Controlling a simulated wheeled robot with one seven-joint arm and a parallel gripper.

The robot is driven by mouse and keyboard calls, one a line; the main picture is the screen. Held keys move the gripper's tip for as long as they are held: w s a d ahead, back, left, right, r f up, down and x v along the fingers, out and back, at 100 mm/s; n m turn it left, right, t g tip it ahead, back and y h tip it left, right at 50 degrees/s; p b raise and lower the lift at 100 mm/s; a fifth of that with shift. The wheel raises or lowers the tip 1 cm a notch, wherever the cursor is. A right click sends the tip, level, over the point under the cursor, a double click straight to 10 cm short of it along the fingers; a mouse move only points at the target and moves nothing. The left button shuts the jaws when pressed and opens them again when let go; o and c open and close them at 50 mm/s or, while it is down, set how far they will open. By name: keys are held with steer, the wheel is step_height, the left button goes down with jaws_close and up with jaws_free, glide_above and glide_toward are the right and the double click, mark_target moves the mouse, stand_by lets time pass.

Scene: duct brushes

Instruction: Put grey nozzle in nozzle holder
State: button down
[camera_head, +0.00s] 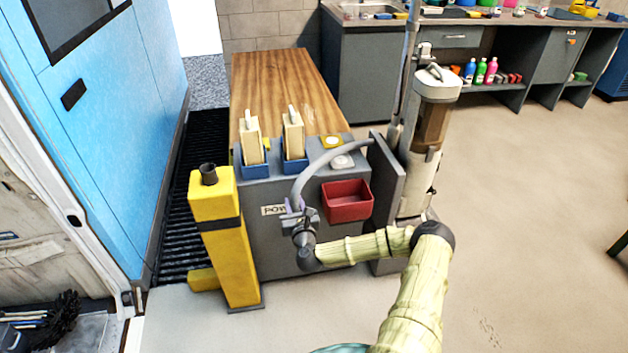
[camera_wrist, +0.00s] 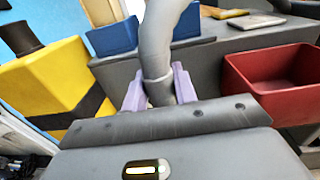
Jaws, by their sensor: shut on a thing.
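My gripper (camera_head: 296,207) is in front of the grey cabinet, left of the red bin. In the wrist view its purple fingers (camera_wrist: 158,85) are shut on the grey nozzle (camera_wrist: 160,92), the darker end of a grey hose (camera_head: 318,164). The nozzle's tip is hidden behind the gripper body. The hose arches up and right toward the vacuum. A yellow post (camera_head: 218,235) with a black band stands left of my gripper. A dark round cup (camera_head: 208,174) sits on its top, perhaps the nozzle holder; I cannot tell for sure. My gripper is apart from it.
The red bin (camera_head: 347,202) hangs on the cabinet front (camera_head: 270,240). Two blue holders (camera_head: 256,171) with cream blocks stand on its top edge, before a wooden top (camera_head: 280,85). The vacuum (camera_head: 428,130) stands right. A blue van side (camera_head: 110,120) is left. The right floor is free.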

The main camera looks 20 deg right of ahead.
steer(key=s+a+f+n+y+p, duration=0.2)
steer(key=s+a+f+y+p, duration=0.15)
steer(key=s+a, duration=0.6)
steer(key=s+a+r+p, duration=0.1)
steer(key=s+r+p, duration=0.2)
steer(key=r+p, duration=0.5)
steer(key=s+r+p, duration=0.3)
steer(key=r+p, duration=0.6)
steer(key=p, duration=0.3)
steer(key=shift+s+a+r, duration=0.15)
steer(key=shift+s+a, duration=0.05)
steer(key=shift+a, duration=0.2)
